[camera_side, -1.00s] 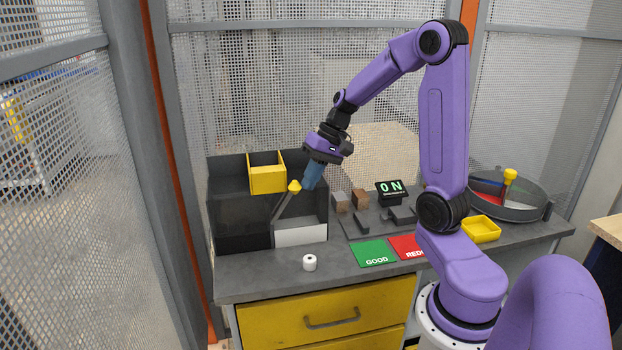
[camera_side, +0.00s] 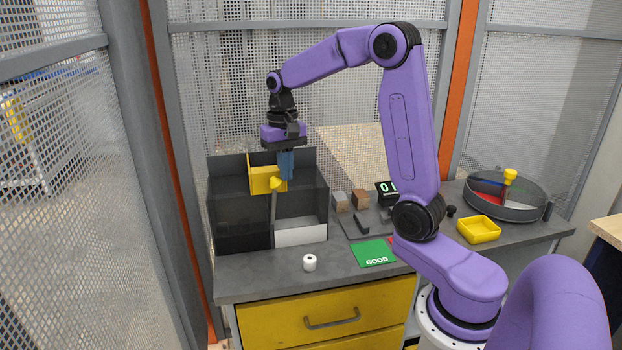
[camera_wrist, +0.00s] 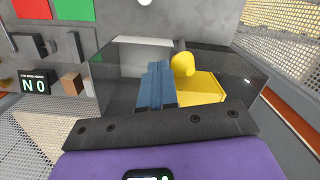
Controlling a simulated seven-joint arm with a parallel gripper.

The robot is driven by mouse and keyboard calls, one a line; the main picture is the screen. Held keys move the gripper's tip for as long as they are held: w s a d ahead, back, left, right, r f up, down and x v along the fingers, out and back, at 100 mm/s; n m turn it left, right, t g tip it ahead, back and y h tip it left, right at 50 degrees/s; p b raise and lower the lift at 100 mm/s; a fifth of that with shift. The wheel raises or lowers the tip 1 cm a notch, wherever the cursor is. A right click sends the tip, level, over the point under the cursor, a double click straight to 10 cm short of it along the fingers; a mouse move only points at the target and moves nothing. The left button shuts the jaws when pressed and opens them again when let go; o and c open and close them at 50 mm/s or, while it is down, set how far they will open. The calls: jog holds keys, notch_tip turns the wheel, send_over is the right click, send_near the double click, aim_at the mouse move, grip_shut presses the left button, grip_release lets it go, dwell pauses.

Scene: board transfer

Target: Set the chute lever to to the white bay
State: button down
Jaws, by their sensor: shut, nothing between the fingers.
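The chute lever (camera_side: 274,208) is a grey rod with a yellow knob (camera_side: 275,184), standing almost upright at the divider of a dark two-bay box. The white bay (camera_side: 300,235) is on the right, with a white front panel; the left bay (camera_side: 242,230) is dark. The yellow chute (camera_side: 262,179) sits behind the knob. My gripper (camera_side: 286,174) points down with its blue fingers shut and empty, just right of the knob. In the wrist view, the fingers (camera_wrist: 156,70) are beside the knob (camera_wrist: 183,64); I cannot tell whether they touch.
To the right are a green GOOD mat (camera_side: 373,253), small blocks (camera_side: 360,199), a display, a yellow tray (camera_side: 480,230) and a round grey bin (camera_side: 520,212). Mesh walls stand behind the bench.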

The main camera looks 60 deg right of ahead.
aim_at(269, 181)
jog(key=w+a+g+h, duration=0.1)
jog(key=a, duration=0.1)
jog(key=w+a+g+h, duration=0.1)
jog(key=w, duration=0.1)
jog(key=shift+w+a+r+g+h, duration=0.15)
jog(key=shift+w+a+g+h, duration=0.15)
jog(key=shift+a+g, duration=0.1)
jog(key=w+a, duration=0.2)
jog(key=w+a+f, duration=0.1)
jog(key=shift+w+a+f, duration=0.1)
jog(key=shift+w+a, duration=0.25)
jog(key=shift+a, duration=0.2)
jog(key=d+v, duration=0.1)
jog(key=v, duration=0.6)
jog(key=shift+s+r, duration=0.15)
jog(key=shift+r, duration=0.25)
